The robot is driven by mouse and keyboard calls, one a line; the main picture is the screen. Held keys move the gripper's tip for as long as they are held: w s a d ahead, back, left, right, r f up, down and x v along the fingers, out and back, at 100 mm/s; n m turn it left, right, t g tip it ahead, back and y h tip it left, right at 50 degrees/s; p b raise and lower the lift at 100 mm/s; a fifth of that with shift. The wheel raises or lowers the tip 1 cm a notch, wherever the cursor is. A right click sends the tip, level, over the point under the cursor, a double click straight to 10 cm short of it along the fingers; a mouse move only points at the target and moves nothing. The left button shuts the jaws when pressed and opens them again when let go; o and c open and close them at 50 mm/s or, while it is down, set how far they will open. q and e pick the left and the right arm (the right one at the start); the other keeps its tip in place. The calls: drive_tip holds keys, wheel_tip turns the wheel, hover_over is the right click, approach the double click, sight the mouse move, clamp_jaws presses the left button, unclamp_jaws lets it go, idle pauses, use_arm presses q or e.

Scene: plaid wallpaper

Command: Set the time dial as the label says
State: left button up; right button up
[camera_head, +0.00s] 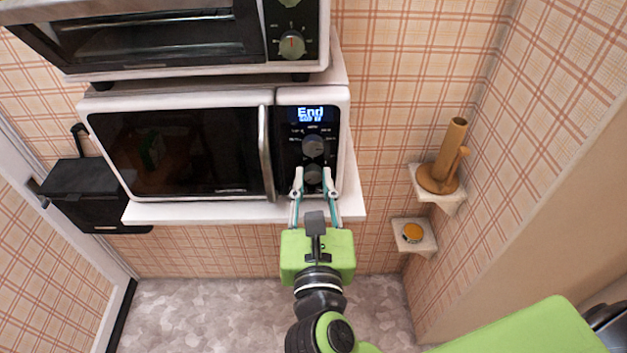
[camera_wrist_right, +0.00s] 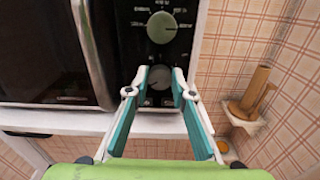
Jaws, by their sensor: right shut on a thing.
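The white microwave (camera_head: 338,130) stands on a white shelf, with a dark control panel at its right. Its display (camera_head: 312,114) is lit and reads "End", with smaller text below that I cannot read. The upper dial (camera_head: 313,146) is grey and round; it also shows in the right wrist view (camera_wrist_right: 161,27). The lower dial (camera_wrist_right: 159,78) sits beneath it. My right gripper (camera_head: 314,177) is at the lower dial, its fingers (camera_wrist_right: 159,88) on either side of it and shut on it. My left gripper is not in view. No separate label is readable.
A toaster oven (camera_head: 290,75) stands above the microwave. A black box (camera_head: 95,190) is at the left. Two small corner shelves at the right hold a wooden holder (camera_head: 440,172) and a round orange-topped object (camera_head: 412,232). The microwave's door handle (camera_head: 266,150) is just left of the panel.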

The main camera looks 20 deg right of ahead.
drive_tip(key=shift+r+n+p, duration=0.15)
drive_tip(key=shift+n+p, duration=0.65)
drive_tip(key=shift+p, duration=0.1)
drive_tip(key=n+p, duration=1.2)
drive_tip(key=p, duration=0.1)
drive_tip(key=shift+a, duration=0.1)
drive_tip(key=shift+n+p, duration=0.7)
drive_tip(key=shift+n, duration=0.4)
drive_tip(key=shift+f+n, duration=0.2)
drive_tip(key=shift+n, duration=0.7)
drive_tip(key=n, duration=0.5)
drive_tip(key=shift+n+p, duration=0.3)
drive_tip(key=shift+w, duration=0.1)
drive_tip(key=o, duration=1.1)
drive_tip(key=shift+f, duration=0.1)
